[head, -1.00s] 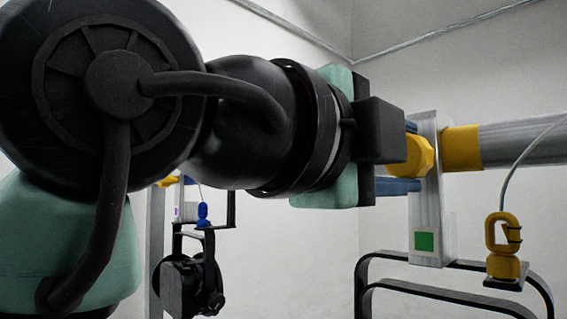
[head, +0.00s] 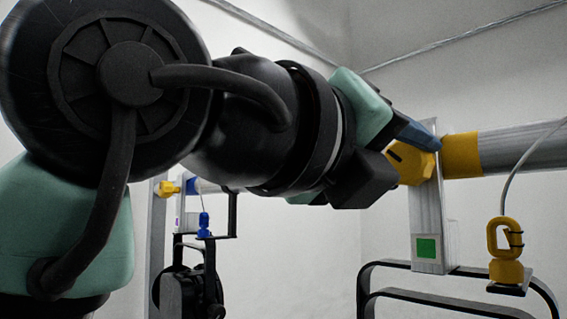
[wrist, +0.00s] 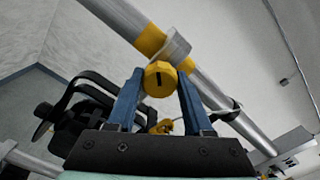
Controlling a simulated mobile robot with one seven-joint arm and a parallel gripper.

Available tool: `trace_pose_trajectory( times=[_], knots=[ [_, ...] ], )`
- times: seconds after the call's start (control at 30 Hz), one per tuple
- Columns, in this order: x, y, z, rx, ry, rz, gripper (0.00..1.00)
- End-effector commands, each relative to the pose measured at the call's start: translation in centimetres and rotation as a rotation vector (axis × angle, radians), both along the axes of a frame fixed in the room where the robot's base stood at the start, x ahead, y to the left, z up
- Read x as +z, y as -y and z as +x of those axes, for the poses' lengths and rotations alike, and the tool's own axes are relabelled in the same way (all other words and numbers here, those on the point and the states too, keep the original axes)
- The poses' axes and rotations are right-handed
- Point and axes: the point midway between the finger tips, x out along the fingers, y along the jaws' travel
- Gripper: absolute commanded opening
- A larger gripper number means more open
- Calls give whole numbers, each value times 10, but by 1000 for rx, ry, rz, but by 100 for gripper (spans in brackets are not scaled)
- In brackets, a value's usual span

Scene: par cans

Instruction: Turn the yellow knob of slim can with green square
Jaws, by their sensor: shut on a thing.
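The yellow knob (head: 404,166) sits on a grey metal hanger plate (head: 424,200) that carries a green square (head: 426,248). A black slim bracket (head: 400,266) hangs below this plate; its can is out of frame. My gripper (wrist: 160,88) is shut on the knob, with one blue finger on each side of it in the wrist view. The knob (wrist: 160,77) shows a dark slot on its face there. In the head view my wrist is tilted, one blue finger shows above the knob, and the other is hidden.
A grey pipe (head: 520,145) with a yellow band runs to the right. A yellow safety clip and cable (head: 505,240) hang right of the plate. Another black lamp (head: 185,290) with a blue clip (head: 204,222) and another yellow knob (head: 167,188) hangs at the left.

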Motion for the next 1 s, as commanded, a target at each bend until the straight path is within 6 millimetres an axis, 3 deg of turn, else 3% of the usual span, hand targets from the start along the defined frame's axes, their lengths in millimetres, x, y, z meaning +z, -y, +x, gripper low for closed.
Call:
trace_pose_trajectory(
  times=[0.5, 1.0],
  knots=[
    [0, 1, -1, 0, 331, 262, 0],
    [0, 1, -1, 0, 443, 349, 0]
  ],
)
